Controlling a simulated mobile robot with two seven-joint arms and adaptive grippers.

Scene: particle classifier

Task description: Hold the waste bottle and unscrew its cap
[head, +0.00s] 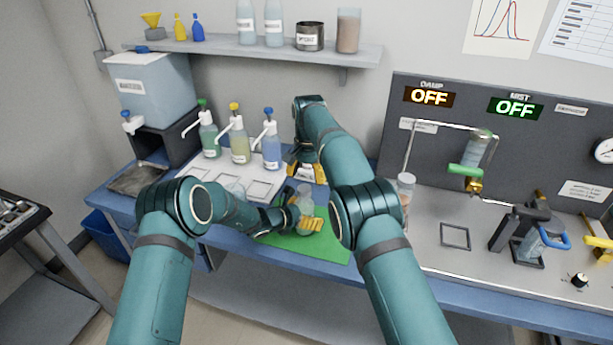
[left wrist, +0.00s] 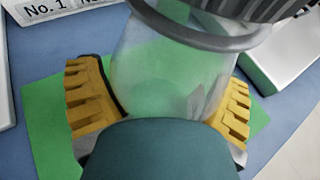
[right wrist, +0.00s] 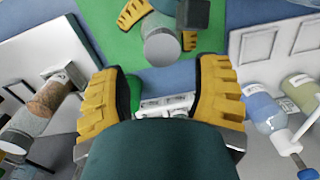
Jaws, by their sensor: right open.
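A clear bottle (head: 306,198), apparently the waste bottle, stands upright at the green mat (head: 325,243); I can read no label on it. My left gripper (head: 305,215) has its yellow fingers around the bottle's body, and they appear closed against both sides. In the left wrist view the clear bottle (left wrist: 170,75) sits between the fingers, under a dark grey ribbed cap (left wrist: 265,8). My right gripper (head: 305,172) is behind the bottle in the head view. In the right wrist view its fingers (right wrist: 164,95) are wide apart, with the bottle (right wrist: 160,45) beyond them, not between them.
Three pump bottles, one with a blue pump (head: 271,150), stand behind to the left, near a water tank (head: 155,85). A shelf (head: 255,48) hangs above. To the right are an apparatus panel (head: 470,160) and a clamp stand (head: 525,235). The mat's front is clear.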

